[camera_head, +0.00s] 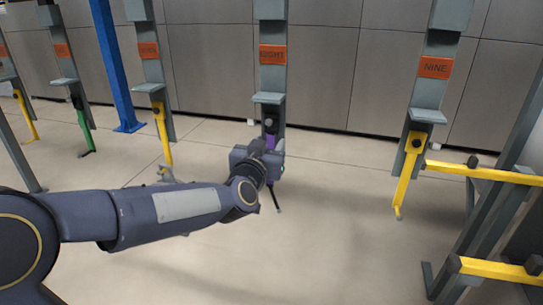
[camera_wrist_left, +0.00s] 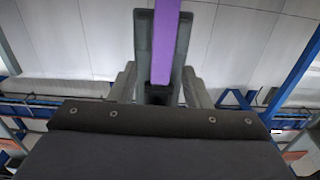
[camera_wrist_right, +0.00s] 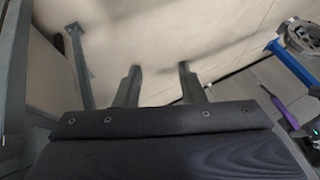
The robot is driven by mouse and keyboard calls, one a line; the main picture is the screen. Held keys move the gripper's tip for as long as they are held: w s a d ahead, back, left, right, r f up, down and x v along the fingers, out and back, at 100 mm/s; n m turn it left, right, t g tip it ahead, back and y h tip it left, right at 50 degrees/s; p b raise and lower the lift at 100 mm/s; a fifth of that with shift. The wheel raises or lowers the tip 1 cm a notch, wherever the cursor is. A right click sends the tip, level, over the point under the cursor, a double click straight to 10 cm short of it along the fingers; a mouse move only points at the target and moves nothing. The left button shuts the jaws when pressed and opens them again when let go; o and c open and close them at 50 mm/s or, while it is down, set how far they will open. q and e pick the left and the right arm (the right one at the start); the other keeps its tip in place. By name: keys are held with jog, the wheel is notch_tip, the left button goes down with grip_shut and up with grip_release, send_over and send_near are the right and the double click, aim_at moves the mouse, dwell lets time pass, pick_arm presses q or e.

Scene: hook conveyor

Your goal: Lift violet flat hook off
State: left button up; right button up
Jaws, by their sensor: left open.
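The violet flat hook (camera_head: 259,145) hangs on the middle post of the head view and is mostly hidden behind my left gripper (camera_head: 268,158). In the left wrist view the violet bar (camera_wrist_left: 165,42) runs down between the two dark fingers, which stand apart on either side of it. I cannot tell whether a finger touches it. My right gripper (camera_wrist_right: 158,82) is open and empty, with its fingers apart over bare floor. A violet piece (camera_wrist_right: 291,113) also shows at the right of the right wrist view.
A yellow hook (camera_head: 407,175) hangs on the post with the NINE plate (camera_head: 435,67). Another yellow hook (camera_head: 161,132) and a green hook (camera_head: 84,130) hang to the left. A yellow-barred rack (camera_head: 488,173) stands at the right. The floor between is clear.

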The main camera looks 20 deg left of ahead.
pick_arm(q)
grip_shut()
jog(key=shift+r, duration=0.15)
dwell(0.4)
jog(key=shift+r, duration=0.3)
jog(key=s+p, duration=0.5)
jog(key=s, duration=1.9)
jog(key=shift+s+a+r, duration=0.3)
jog(key=shift+a+r, duration=0.15)
